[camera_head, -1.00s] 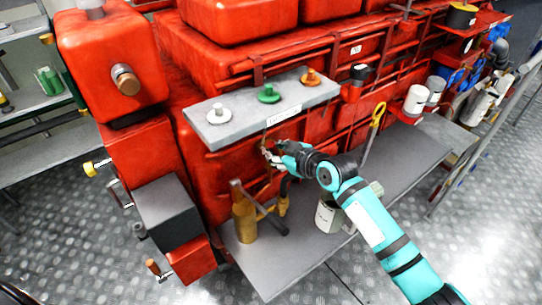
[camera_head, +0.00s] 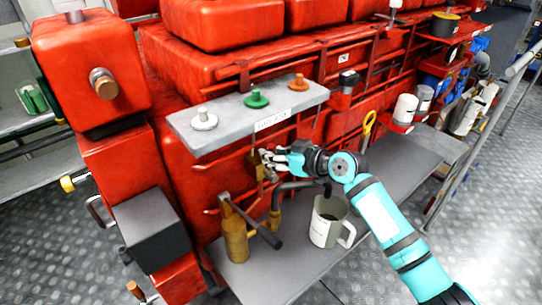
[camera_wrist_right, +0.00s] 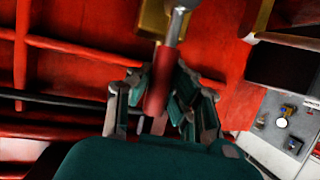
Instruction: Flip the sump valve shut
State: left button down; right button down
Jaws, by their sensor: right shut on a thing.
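The valve shows in the right wrist view as a red handle (camera_wrist_right: 156,92) on a grey metal stem (camera_wrist_right: 175,24), in front of a brass body (camera_wrist_right: 152,18). My right gripper (camera_head: 266,160) is against the red machine front, below the grey shelf. In the wrist view the right gripper's fingers (camera_wrist_right: 166,98) close around the red handle. In the head view the handle is mostly hidden by the fingers, and a bit of brass (camera_head: 261,173) shows below them. My left gripper is out of view.
A grey shelf (camera_head: 225,128) carries white, green and orange knobs. A jug (camera_head: 322,228) stands on the lower ledge (camera_head: 290,262), below my right arm. A brass cylinder (camera_head: 235,240) with a dark lever (camera_head: 262,236) is left of it. A yellow-handled rod (camera_head: 368,125) stands farther right.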

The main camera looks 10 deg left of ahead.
jog(key=shift+w+d+r, duration=0.15)
jog(key=shift+w+r, duration=0.1)
jog(key=c, duration=1.2)
grip_release()
jog(key=shift+f, duration=0.15)
jog(key=shift+o, duration=0.2)
jog(key=shift+s, duration=0.1)
jog(key=v, duration=1.2)
jog(key=shift+f, duration=0.15)
